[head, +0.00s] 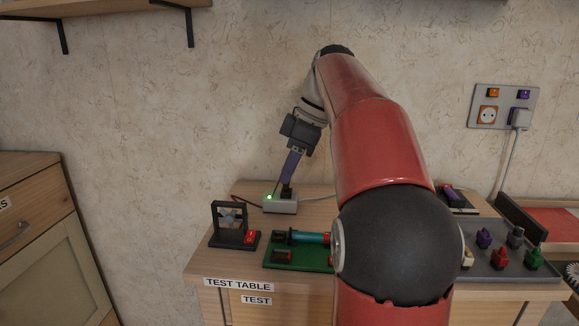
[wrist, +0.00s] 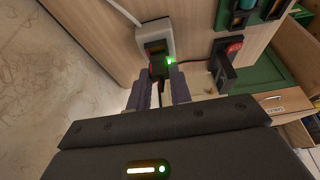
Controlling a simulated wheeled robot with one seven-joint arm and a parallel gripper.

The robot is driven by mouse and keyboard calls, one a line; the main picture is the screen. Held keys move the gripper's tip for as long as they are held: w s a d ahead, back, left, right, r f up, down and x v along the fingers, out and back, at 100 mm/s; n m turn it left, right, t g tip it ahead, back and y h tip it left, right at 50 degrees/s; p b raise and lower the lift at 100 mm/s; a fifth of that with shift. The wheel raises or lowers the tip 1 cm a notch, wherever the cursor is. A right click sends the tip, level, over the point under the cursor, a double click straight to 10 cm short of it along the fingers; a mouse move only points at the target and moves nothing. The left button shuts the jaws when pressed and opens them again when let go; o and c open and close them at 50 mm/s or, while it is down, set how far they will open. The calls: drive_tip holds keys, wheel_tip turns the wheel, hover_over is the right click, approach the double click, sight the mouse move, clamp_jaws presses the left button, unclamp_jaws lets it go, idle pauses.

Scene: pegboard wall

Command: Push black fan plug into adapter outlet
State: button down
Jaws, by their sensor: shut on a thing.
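The adapter (head: 281,206) is a white block with a lit green light, standing on the table against the wall. It also shows in the wrist view (wrist: 169,38), with a dark socket opening in its top. My gripper (head: 287,184) points down at it, and its purple fingers are shut on the black fan plug (head: 287,193). In the wrist view the plug (wrist: 158,68) sits between the fingertips at the adapter's near end, with a reddish side. How deep its pins sit in the outlet is hidden. The small black-framed fan (head: 229,222) stands left of the adapter.
The fan's red switch (head: 250,237) is beside it. A green board (head: 302,260) with a teal cylinder lies in front of the adapter. A grey tray (head: 490,264) with coloured plugs is at right. A wall panel (head: 503,106) holds outlets. My arm covers the table's middle.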

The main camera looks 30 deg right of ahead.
drive_tip(key=shift+f+b, duration=0.75)
drive_tip(key=shift+f, duration=0.25)
drive_tip(key=c, duration=1.2)
unclamp_jaws()
drive_tip(key=shift+r, duration=0.15)
drive_tip(key=shift+r+p, duration=2)
drive_tip(key=shift+r, duration=0.45)
